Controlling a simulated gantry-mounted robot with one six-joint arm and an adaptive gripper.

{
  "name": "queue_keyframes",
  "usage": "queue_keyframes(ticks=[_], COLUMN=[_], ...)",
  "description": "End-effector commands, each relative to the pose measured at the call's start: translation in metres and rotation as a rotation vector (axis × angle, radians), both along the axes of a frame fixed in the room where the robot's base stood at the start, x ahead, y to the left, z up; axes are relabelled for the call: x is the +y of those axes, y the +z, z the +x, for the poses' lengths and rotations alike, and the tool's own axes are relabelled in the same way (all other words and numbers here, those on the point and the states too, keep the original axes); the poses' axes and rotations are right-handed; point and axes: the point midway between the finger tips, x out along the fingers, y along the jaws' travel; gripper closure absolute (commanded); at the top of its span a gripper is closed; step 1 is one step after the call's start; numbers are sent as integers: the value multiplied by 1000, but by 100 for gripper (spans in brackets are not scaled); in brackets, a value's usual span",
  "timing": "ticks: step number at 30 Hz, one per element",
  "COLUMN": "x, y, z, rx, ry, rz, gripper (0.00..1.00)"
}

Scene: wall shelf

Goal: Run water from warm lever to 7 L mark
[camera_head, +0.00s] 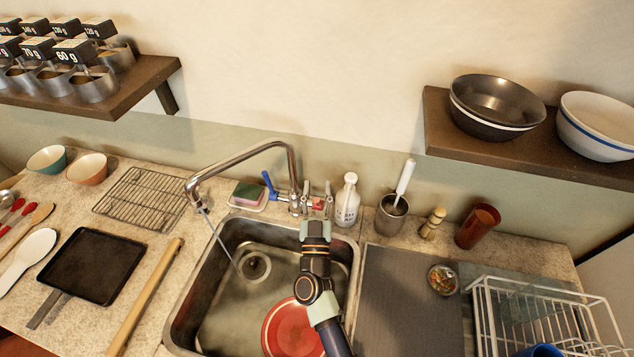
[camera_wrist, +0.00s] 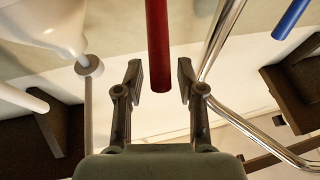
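The red warm lever (camera_wrist: 158,45) runs between the two fingers of my gripper (camera_wrist: 158,82) in the wrist view, with gaps on both sides. My gripper is open. In the head view my gripper (camera_head: 317,212) is at the tap's right side, mostly hiding the red lever (camera_head: 318,206). The blue lever (camera_head: 270,186) sticks out at the tap's left; it also shows in the wrist view (camera_wrist: 291,18). The chrome tap spout (camera_head: 240,157) reaches left over the sink (camera_head: 222,313), and a thin stream of water (camera_head: 216,236) falls from it. No 7 L mark is readable.
A red round thing (camera_head: 287,330) lies in the sink, partly hidden by my arm. A white bottle (camera_head: 347,202) and a metal cup (camera_head: 391,216) stand right of the tap. A sponge on a dish (camera_head: 248,197) lies left. A white rack (camera_head: 530,310) stands at the right.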

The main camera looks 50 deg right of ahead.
Motion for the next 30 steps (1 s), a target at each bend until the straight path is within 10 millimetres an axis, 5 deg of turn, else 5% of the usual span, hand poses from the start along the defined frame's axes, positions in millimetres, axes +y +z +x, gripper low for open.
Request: queue_keyframes(ticks=[3,9,18,22,26,30], x=[0,0,0,5,37,34], y=[30,56,61,60,38,-28], z=[0,0,0,7,41,35], rx=[-6,-2,1,18,123,124], ry=[0,2,2,36,265,567], rz=[-2,0,0,9,93,412], gripper=[62,62,62,80,100,100])
